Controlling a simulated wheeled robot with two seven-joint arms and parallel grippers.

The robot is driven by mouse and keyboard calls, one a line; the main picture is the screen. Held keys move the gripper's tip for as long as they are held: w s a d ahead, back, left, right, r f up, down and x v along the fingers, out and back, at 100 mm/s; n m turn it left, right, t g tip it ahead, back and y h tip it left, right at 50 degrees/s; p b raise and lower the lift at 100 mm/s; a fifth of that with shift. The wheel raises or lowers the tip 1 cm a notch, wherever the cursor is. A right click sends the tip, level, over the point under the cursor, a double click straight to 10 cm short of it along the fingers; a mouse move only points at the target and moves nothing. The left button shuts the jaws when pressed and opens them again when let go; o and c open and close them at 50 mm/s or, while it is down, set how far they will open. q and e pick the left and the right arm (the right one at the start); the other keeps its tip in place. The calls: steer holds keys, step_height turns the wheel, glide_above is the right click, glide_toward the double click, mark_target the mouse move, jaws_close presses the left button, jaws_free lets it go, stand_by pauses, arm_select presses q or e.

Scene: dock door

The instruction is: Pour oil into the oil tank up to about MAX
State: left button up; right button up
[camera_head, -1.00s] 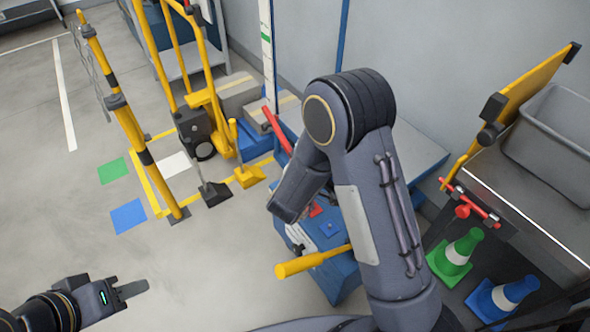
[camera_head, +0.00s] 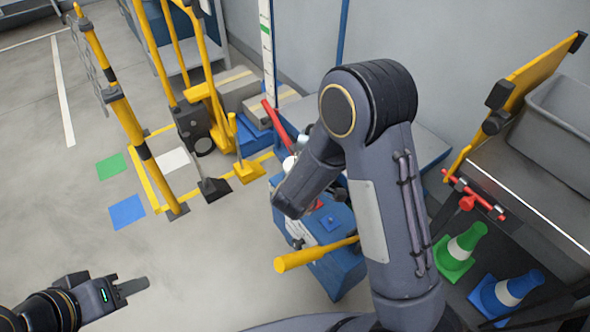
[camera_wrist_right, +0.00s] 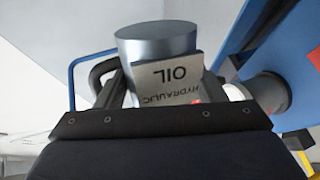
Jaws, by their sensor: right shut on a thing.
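In the right wrist view my right gripper (camera_wrist_right: 163,92) is shut on a grey metal oil can (camera_wrist_right: 155,42). Its label reads HYDRAULIC OIL, upside down in this view. A dark round neck (camera_wrist_right: 265,92) beside a blue surface (camera_wrist_right: 285,40) lies right of the can; I cannot tell whether it is the tank's filler. In the head view my right forearm hides the right gripper and much of the blue unit (camera_head: 345,272). A small white round part (camera_head: 289,163) shows beside the forearm. My left gripper (camera_head: 136,287) is low at the left, empty; its finger gap is unclear.
Green (camera_head: 458,252) and blue (camera_head: 505,292) cones stand at the right. Yellow posts (camera_head: 122,110) stand at the left. Open floor (camera_head: 200,270) lies left of the unit.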

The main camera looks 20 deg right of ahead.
steer(key=shift+f+m+b, duration=0.3)
steer(key=shift+f+b, duration=0.05)
steer(key=shift+f, duration=0.25)
arm_select(q)
steer(key=shift+f+p, duration=0.35)
steer(key=shift+f, duration=0.55)
arm_select(e)
steer(key=shift+r, duration=0.3)
